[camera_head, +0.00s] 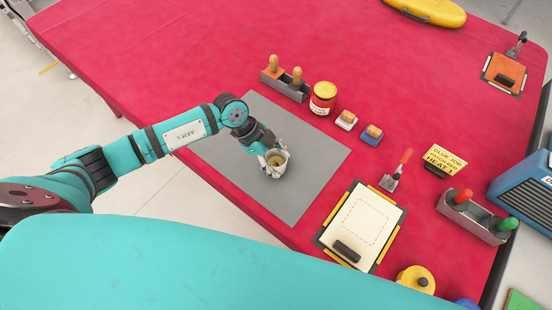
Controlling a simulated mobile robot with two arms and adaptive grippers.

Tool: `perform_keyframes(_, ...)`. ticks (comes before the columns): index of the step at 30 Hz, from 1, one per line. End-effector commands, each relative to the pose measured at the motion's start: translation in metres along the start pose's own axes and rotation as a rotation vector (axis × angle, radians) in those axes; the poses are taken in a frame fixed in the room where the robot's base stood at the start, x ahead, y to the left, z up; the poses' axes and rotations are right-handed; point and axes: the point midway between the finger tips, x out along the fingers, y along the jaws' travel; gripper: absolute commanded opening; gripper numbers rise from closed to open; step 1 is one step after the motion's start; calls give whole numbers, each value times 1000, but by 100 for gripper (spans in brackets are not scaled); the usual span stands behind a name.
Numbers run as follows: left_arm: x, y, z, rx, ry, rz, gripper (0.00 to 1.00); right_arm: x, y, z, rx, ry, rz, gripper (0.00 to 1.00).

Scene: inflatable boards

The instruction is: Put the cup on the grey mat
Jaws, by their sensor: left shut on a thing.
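A small pale cup (277,169) with a brownish inside is over the grey mat (305,150) on the red table. My left gripper (270,160) is shut on the cup from its left side. The cup is upright, and I cannot tell whether its base touches the mat. The gripper's fingers are partly hidden by the wrist and small in view. My right gripper does not show.
A blue box (525,195) stands at right. The far left of the table is clear.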

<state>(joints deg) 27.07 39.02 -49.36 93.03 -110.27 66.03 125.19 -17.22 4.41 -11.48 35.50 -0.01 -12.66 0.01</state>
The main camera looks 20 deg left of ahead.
Motion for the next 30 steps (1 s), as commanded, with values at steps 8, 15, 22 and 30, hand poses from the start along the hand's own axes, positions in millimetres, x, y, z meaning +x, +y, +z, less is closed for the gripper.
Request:
perform_keyframes(8,1,0,1,0,0,-1,12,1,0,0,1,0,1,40)
perform_keyframes(15,3,0,2,0,-1,0,71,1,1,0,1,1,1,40)
perform_keyframes(22,2,0,2,0,-1,-1,74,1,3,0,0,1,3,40)
perform_keyframes(30,-20,-1,2,2,-2,-5,74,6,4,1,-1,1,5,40)
